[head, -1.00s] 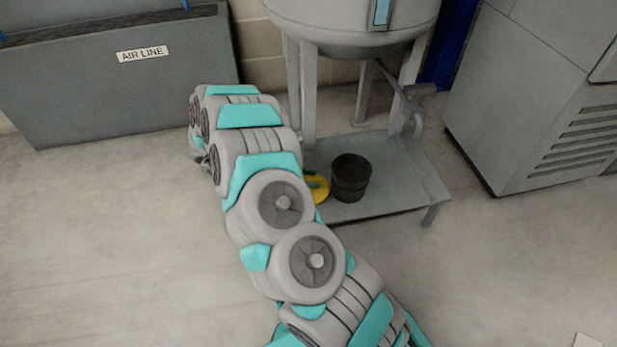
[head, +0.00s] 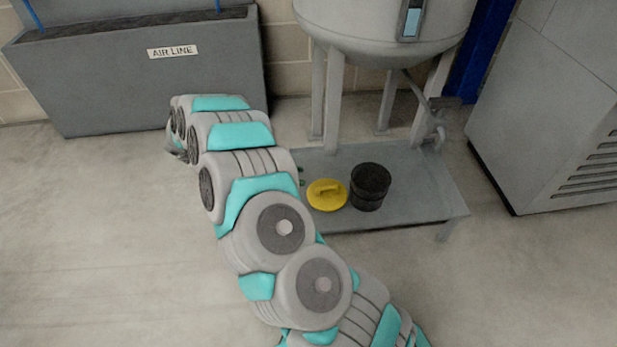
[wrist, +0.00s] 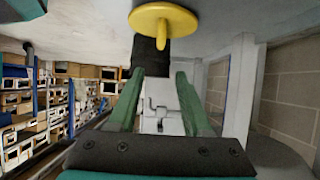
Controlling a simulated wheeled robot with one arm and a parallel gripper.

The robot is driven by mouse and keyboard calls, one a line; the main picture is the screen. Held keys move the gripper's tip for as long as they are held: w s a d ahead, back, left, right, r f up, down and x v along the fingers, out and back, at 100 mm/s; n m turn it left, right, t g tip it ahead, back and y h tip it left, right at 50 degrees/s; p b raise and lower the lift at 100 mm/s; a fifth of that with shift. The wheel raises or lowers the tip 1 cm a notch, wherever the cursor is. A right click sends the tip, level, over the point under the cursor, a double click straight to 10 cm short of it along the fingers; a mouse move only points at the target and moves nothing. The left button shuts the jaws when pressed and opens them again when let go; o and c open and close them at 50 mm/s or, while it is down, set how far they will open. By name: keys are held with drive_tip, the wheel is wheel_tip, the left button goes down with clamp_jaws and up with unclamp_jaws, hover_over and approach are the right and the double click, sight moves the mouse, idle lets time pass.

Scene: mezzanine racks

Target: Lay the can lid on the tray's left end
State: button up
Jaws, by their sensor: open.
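The yellow can lid (head: 327,195), with a raised handle on top, lies on the low grey tray (head: 400,211) beneath the tank, just left of the dark can (head: 370,187). The tray's left end is partly hidden by my arm. In the wrist view, which looks upside down, the lid (wrist: 164,20) is at the top with its handle pointing down, and the can (wrist: 150,57) is behind it. My gripper (wrist: 160,72) is open, its green fingers apart with nothing held between them. In the head view only small green bits of it show beside my arm, left of the lid.
The tank (head: 385,28) stands on legs (head: 333,95) rising behind the tray, with a tap (head: 437,125) at right. A grey AIR LINE box (head: 150,75) is at the back left, and a grey cabinet (head: 555,130) at right. The floor at left is clear.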

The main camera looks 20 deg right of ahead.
drive_tip(key=w+a+r+n+t+y, duration=0.2)
drive_tip(key=w+a+r+t, duration=0.3)
drive_tip(key=w, duration=0.5)
drive_tip(key=w+a+r+n+t+y, duration=0.2)
drive_tip(key=w+r+t+y, duration=0.1)
drive_tip(key=w+r+t, duration=0.45)
drive_tip(key=w+a+r+n+t+y, duration=0.2)
drive_tip(key=w+a+r+n+y, duration=0.2)
drive_tip(key=a+r, duration=0.4)
drive_tip(key=s+a+r+n+y, duration=0.55)
drive_tip(key=a+r, duration=0.25)
drive_tip(key=r, duration=0.2)
drive_tip(key=s+a+f+n+g+y, duration=0.2)
drive_tip(key=s+n+g+y, duration=0.4)
drive_tip(key=s, duration=1.4)
drive_tip(key=s+d+f+g+h, duration=0.2)
drive_tip(key=s+d, duration=0.4)
drive_tip(key=s, duration=0.4)
drive_tip(key=s+d+f+n+g+h, duration=0.1)
drive_tip(key=s+d+f+g+h, duration=0.1)
drive_tip(key=s+d, duration=0.4)
drive_tip(key=s+d+f+g+h, duration=0.3)
drive_tip(key=s+d, duration=0.4)
drive_tip(key=s, duration=0.8)
drive_tip(key=shift+s+f+n+h, duration=0.35)
drive_tip(key=shift+s+f+h, duration=0.05)
drive_tip(key=shift+f+h, duration=0.5)
